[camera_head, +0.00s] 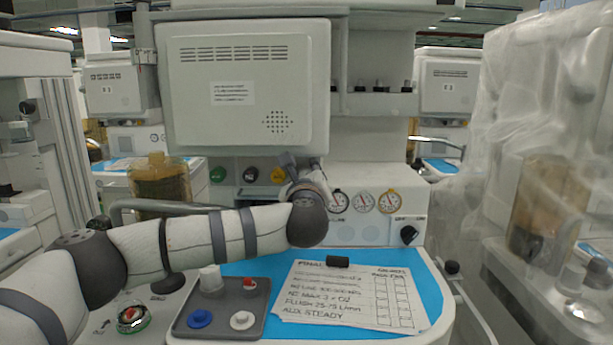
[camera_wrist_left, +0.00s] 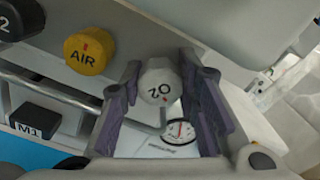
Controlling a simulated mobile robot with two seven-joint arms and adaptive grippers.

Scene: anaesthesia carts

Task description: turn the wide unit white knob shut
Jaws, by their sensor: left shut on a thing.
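The white knob (camera_wrist_left: 160,80) with an O2 label and a small red mark sits on the front panel of the wide unit. In the wrist view it lies between the two purple-padded fingers of my left gripper (camera_wrist_left: 160,72), which is shut on it. In the head view my left gripper (camera_head: 303,172) reaches the panel just right of the yellow knob (camera_head: 278,175). My arm and gripper hide the white knob there. My right gripper is in neither view.
A yellow AIR knob (camera_wrist_left: 88,50) is beside the gripper. A pressure gauge (camera_wrist_left: 179,132) is just below. A green knob (camera_head: 217,174) and a black knob (camera_head: 250,174) sit left. A grey tray (camera_head: 222,325) and a paper checklist (camera_head: 345,296) lie on the blue worktop (camera_head: 432,290).

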